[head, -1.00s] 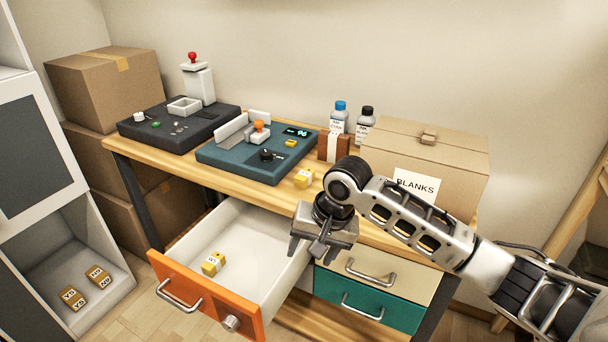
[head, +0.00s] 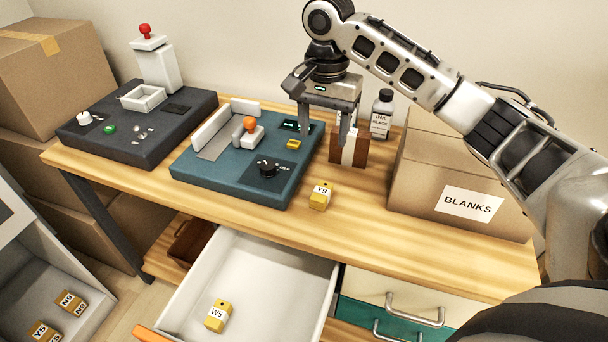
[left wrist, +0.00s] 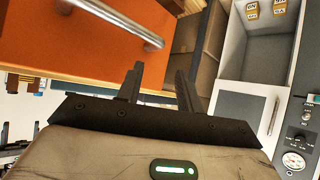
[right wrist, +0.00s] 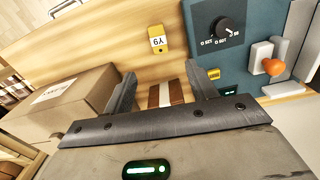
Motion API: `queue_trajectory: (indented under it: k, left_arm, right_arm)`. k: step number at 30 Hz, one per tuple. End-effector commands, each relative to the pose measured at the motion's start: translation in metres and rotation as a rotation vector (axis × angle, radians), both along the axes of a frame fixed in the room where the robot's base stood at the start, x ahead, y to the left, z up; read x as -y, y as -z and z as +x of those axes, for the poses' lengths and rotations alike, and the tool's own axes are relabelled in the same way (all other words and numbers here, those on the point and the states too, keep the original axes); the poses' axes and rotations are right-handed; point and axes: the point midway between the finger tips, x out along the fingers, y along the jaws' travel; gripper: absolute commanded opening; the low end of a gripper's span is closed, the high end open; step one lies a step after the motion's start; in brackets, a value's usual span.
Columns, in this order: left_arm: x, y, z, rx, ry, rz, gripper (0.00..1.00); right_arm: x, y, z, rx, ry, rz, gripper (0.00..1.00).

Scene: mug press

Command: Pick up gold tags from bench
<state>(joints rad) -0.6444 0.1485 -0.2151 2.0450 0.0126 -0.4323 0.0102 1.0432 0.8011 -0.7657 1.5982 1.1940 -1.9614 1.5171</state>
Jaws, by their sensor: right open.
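A gold tag marked Y9 (head: 320,195) sits on the wooden bench (head: 400,232); it also shows in the right wrist view (right wrist: 158,40). A small gold piece (head: 293,144) rests on the teal device. Another gold tag, W5 (head: 218,315), lies in the open white drawer (head: 262,268). My right gripper (head: 324,136) is open and empty above the back of the bench, behind Y9, by a brown block with a white band (head: 358,152). My left gripper (left wrist: 158,78) is open and empty, near the orange drawer front (left wrist: 60,50); the head view does not show it.
The teal device (head: 215,170) and dark press (head: 100,140) stand left on the bench. The BLANKS box (head: 425,165) and an ink bottle (head: 381,118) stand right. A cubby at lower left holds several gold tags (head: 70,301). Bench around Y9 is clear in front.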

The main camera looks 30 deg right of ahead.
Motion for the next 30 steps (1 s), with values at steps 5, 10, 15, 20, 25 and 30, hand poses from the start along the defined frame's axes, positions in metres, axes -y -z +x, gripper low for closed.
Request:
queue_trajectory:
  k: [5, 10, 15, 20, 25, 30]
  left_arm:
    - [0.000, 0.006, -0.007, -0.017, 0.000, 0.001, 0.36]
    - [0.000, 0.012, -0.014, -0.038, 0.001, 0.001, 0.36]
    - [0.001, 0.011, -0.013, -0.033, 0.002, -0.001, 0.36]
    - [0.001, 0.009, -0.010, -0.025, 0.002, -0.002, 0.36]
    - [0.001, 0.006, -0.007, -0.018, 0.003, -0.003, 0.36]
    - [0.001, 0.006, -0.006, -0.015, 0.003, -0.003, 0.36]
  right_arm:
    - [0.001, 0.035, -0.002, -0.008, 0.002, -0.002, 0.57]
    - [0.001, 0.072, -0.001, -0.006, 0.001, -0.002, 0.57]
    - [0.001, 0.096, -0.001, -0.003, 0.000, -0.001, 0.57]
    - [0.001, 0.105, 0.000, -0.002, 0.000, -0.002, 0.57]
    - [0.003, 0.128, 0.003, -0.005, 0.000, -0.001, 0.57]
    - [0.003, 0.150, 0.004, -0.003, -0.001, -0.001, 0.57]
